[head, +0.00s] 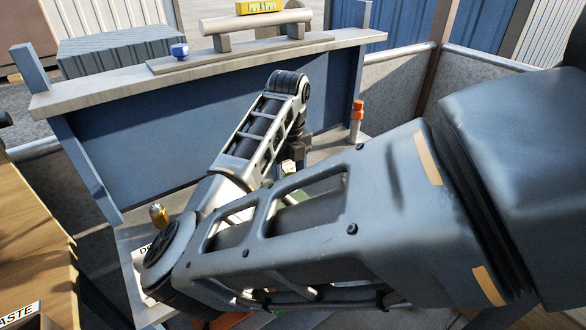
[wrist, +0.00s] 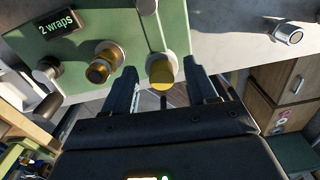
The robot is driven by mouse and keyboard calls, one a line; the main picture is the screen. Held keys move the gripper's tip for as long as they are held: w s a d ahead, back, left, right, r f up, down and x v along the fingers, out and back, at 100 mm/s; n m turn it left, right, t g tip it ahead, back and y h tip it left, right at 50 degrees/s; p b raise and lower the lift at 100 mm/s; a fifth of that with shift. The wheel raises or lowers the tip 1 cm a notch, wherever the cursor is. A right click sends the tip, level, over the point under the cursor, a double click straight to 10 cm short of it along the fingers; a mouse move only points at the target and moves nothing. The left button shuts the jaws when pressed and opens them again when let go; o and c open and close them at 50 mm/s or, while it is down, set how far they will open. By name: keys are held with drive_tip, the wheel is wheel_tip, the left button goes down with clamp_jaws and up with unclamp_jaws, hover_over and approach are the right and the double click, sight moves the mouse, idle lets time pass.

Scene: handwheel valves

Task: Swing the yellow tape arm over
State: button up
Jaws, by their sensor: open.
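In the wrist view a green panel (wrist: 110,22) carries a "2 wraps" label. A yellow round-ended piece (wrist: 161,76) on a pale collar shows between the fingers of my gripper (wrist: 160,67). It looks like part of the yellow tape arm, but the frames do not show the arm's full shape. My gripper is open, one finger on each side of the yellow end. I cannot tell whether either finger touches it.
A brass-ended knob (wrist: 100,68) and a dark, grey-ended roller (wrist: 47,70) sit left of the fingers. A metal cylinder (wrist: 288,33) lies at right. In the head view an orange-capped bottle (head: 356,120) and a small brass piece (head: 158,213) stand on the bench.

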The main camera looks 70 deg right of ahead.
drive_tip(key=shift+r, duration=3)
drive_tip(key=shift+r, duration=0.1)
wheel_tip(320, 180, up, 8)
drive_tip(key=b, duration=0.1)
drive_tip(key=shift+f, duration=0.2)
